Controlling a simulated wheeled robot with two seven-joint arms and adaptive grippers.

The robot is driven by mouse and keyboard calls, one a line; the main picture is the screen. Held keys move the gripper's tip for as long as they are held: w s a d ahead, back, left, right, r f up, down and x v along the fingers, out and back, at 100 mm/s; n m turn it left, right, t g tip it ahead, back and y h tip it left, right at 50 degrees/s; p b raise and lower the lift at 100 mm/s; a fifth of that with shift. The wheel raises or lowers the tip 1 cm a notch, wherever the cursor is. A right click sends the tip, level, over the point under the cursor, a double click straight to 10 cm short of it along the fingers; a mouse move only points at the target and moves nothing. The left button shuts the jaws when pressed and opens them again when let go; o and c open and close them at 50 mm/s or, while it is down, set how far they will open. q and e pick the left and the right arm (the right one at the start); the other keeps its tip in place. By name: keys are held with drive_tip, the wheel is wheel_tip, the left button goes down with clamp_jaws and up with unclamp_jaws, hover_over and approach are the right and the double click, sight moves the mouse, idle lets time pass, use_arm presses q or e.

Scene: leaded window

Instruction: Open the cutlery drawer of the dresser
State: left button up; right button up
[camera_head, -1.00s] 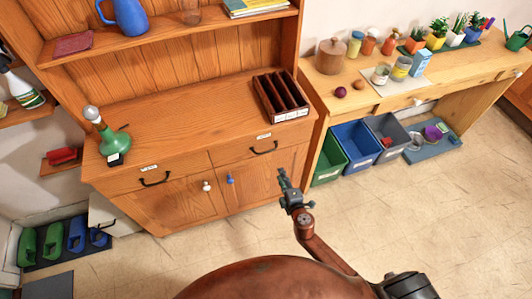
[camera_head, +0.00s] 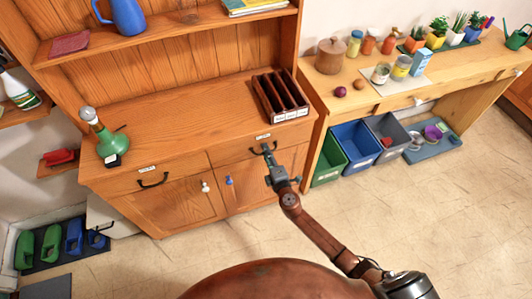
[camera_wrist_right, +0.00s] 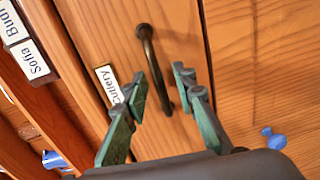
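The wooden dresser (camera_head: 190,120) has two drawers side by side under its top. The right drawer's front (camera_head: 233,156) carries a small label (camera_head: 263,137), which reads "Cutlery" in the right wrist view (camera_wrist_right: 109,84). This drawer is shut. Its dark bow handle (camera_head: 257,152) also shows in the right wrist view (camera_wrist_right: 148,50), standing upright there. My right gripper (camera_head: 269,153) is at this handle. In the right wrist view its green-padded fingers (camera_wrist_right: 160,88) are apart, with the handle between them and not visibly gripped. My left gripper is not in view.
The left drawer has a similar handle (camera_head: 153,180). A green lamp-like object (camera_head: 110,143) and a dark divided rack (camera_head: 281,96) stand on top. Open floor (camera_head: 400,220) lies in front.

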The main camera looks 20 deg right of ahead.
clamp_jaws()
idle(0.7)
